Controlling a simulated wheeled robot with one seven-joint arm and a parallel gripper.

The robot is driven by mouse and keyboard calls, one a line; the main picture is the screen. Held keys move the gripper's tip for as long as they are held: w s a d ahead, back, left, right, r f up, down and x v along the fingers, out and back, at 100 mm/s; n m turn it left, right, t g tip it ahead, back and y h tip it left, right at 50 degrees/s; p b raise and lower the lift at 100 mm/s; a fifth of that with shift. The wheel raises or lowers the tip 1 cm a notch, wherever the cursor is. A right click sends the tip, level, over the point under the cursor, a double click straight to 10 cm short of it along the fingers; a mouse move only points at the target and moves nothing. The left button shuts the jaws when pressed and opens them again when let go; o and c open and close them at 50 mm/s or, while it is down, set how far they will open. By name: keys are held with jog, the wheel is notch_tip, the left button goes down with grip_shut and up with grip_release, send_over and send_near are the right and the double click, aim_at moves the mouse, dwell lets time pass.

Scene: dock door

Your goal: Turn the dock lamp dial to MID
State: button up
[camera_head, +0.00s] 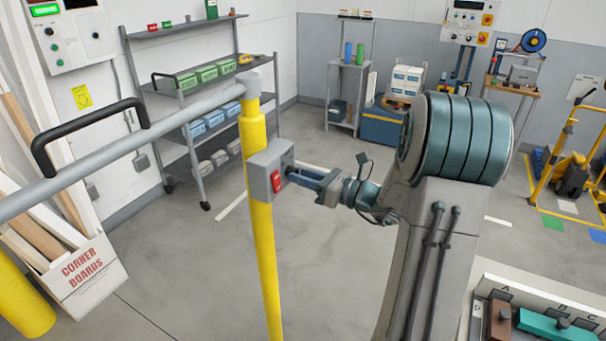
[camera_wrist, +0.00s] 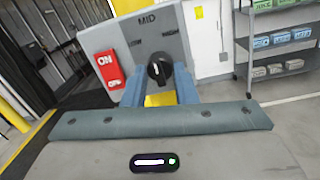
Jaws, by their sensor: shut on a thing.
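The grey dial box (camera_head: 259,160) is fixed to a yellow post at the centre of the head view. In the wrist view its face (camera_wrist: 118,44) has MID at the top, LOW at the left and HIGH at the right. The black dial (camera_wrist: 157,66) sits below MID. Its white mark appears to point up, roughly towards MID; the exact angle is hard to tell. My gripper (camera_head: 293,173) is shut on the dial, with a blue finger on each side in the wrist view (camera_wrist: 160,84). A red ON/OFF switch (camera_wrist: 108,70) is left of the dial.
The yellow post (camera_head: 262,240) carries a grey rail (camera_head: 190,120) running left. A shelf rack (camera_head: 205,165) with green and blue boxes stands behind. A corner boards carton (camera_head: 85,278) is at lower left. The floor around the post is mostly clear.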

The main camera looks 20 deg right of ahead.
dwell(0.3)
jog(key=o, duration=1)
jog(key=b+v, duration=0.3)
jog(key=v, duration=1.1)
jog(key=shift+a, duration=0.1)
jog(key=s+a+f+n+g, duration=0.1)
jog(key=s+a+n+g, duration=0.2)
jog(key=a+n+g, duration=0.5)
jog(key=s+a+f+n+g+h, duration=0.1)
jog(key=s+a+n+h, duration=0.3)
jog(key=n, duration=0.6)
jog(key=s+a+f+n+h, duration=0.2)
jog(key=s+a+n+h, duration=0.2)
jog(key=s+n+h, duration=0.5)
jog(key=shift+s+a+f+n+g, duration=0.2)
jog(key=shift+a+n+g, duration=0.15)
jog(key=shift+n, duration=0.75)
